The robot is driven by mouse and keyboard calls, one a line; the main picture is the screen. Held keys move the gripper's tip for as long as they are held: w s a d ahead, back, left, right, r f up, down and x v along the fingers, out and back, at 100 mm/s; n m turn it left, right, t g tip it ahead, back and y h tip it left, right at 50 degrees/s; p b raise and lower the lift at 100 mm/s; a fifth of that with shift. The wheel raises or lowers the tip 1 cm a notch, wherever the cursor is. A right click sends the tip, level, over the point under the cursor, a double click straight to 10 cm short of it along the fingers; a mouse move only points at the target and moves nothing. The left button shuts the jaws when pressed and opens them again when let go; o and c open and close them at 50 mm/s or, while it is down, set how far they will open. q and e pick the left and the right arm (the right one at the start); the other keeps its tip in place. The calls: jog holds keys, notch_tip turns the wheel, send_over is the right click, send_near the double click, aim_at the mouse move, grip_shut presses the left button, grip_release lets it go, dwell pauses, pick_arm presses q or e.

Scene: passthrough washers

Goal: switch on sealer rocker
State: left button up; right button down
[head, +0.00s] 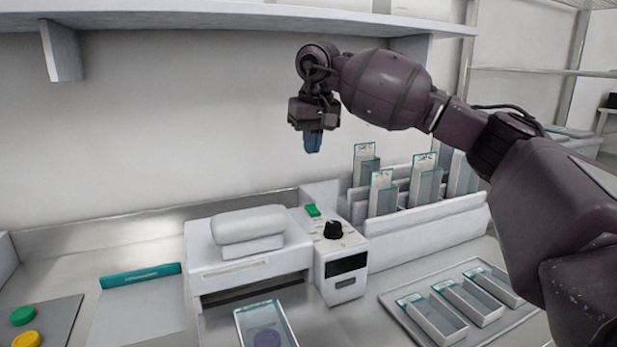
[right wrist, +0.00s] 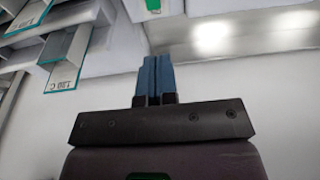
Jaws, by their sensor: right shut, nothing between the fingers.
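The sealer (head: 250,262) is a white machine on the metal bench, with a padded top bar and a control box (head: 342,262) at its right end. The green rocker (head: 312,210) sits on top of the control box, behind a black knob (head: 333,229). A green patch, likely the rocker, also shows at the top of the right wrist view (right wrist: 153,5). My right gripper (head: 313,143) points down above the rocker, well clear of it. Its blue fingers are together with nothing between them, as the right wrist view (right wrist: 155,72) also shows. My left gripper is out of view.
A white rack (head: 425,230) with upright pouches stands right of the sealer. A tray (head: 390,297) with several pouches lies in front of it. A pouch (head: 244,325) with a round blue item lies before the sealer. A shelf (head: 230,18) hangs above.

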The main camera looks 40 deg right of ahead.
aim_at(308, 209)
jog(key=f, duration=0.4)
jog(key=w+f+b, duration=0.1)
jog(key=f, duration=0.3)
jog(key=w+f, duration=0.1)
jog(key=f, duration=0.3)
jog(key=shift+w+d+b, duration=0.15)
jog(key=shift+d+b, duration=0.15)
jog(key=shift+b, duration=0.1)
jog(key=shift+w+f, duration=0.15)
jog(key=shift+f, duration=0.6)
jog(key=shift+w+f, duration=0.15)
jog(key=shift+f, duration=0.5)
jog(key=shift+s+a, duration=0.2)
jog(key=shift+s, duration=0.6)
